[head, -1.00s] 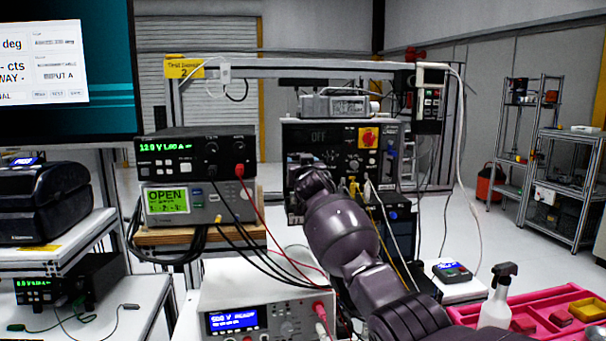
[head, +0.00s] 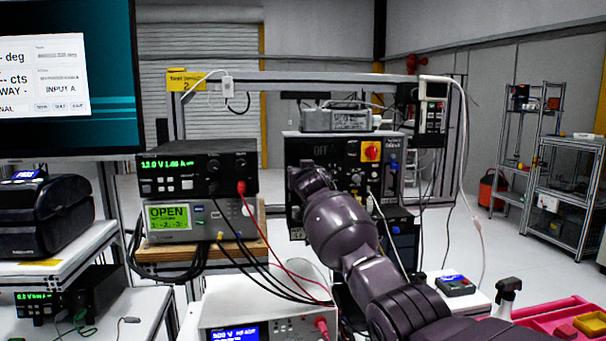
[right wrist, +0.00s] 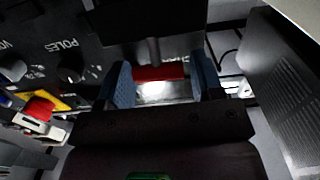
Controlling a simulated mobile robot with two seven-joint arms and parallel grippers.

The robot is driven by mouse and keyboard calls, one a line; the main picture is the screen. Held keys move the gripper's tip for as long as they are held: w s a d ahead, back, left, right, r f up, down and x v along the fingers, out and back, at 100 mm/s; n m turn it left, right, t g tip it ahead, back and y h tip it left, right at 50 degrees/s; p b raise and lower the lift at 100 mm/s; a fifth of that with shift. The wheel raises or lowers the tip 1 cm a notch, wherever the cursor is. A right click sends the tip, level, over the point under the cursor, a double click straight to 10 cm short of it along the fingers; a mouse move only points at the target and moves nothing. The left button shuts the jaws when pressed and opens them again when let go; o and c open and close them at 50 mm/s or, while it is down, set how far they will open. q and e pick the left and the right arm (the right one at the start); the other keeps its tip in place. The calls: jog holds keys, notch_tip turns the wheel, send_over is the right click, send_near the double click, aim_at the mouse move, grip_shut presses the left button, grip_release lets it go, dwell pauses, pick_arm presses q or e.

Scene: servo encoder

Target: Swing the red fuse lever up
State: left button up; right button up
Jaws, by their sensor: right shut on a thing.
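The red fuse lever (right wrist: 158,73) shows in the right wrist view as a red bar with a dark stem above it. My right gripper (right wrist: 162,84) has one blue finger at each end of the bar and is shut on it. In the head view my right arm reaches to the left side of the dark panel unit (head: 342,176); the arm hides the lever and the fingertips there. My left gripper is not in view.
A red rotary switch on yellow (head: 370,152) sits on the panel, right of my arm. Stacked supplies (head: 196,172) with red and black cables stand to the left. A spray bottle (head: 507,298) and pink tray (head: 560,317) are at lower right.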

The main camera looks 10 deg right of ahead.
jog(key=shift+r, duration=0.35)
jog(key=o, duration=1.1)
jog(key=shift+o, duration=0.9)
jog(key=shift+f, duration=0.25)
jog(key=s, duration=1)
jog(key=shift+s+a+b, duration=0.3)
jog(key=shift+s, duration=0.1)
